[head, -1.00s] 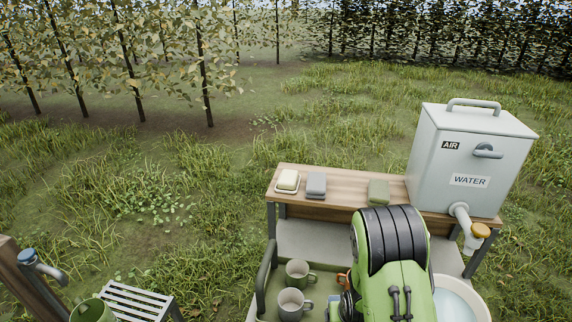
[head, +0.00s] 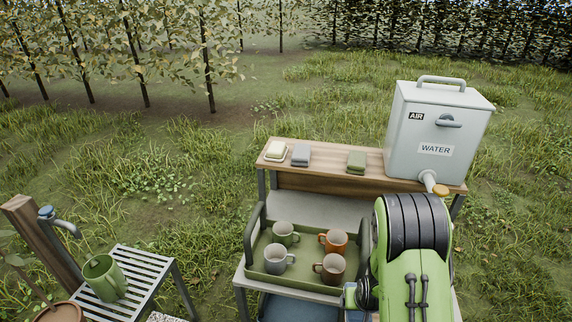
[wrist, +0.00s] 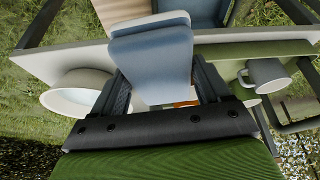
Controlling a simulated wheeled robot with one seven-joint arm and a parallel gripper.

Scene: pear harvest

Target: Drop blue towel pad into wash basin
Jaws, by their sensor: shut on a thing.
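In the wrist view, my gripper (wrist: 157,76) is shut on a light blue towel pad (wrist: 152,48), which sits between the two dark fingers. The white wash basin (wrist: 76,93) shows at the left of the wrist view, beside the gripper, and the pad is apart from it. In the head view, the basin, the pad and the fingertips are hidden behind my green arm at the lower right.
A green tray (head: 262,262) holds several mugs, left of my arm. A wooden shelf (head: 330,158) behind carries soap and two folded pads. A grey water tank (head: 437,125) stands at its right end.

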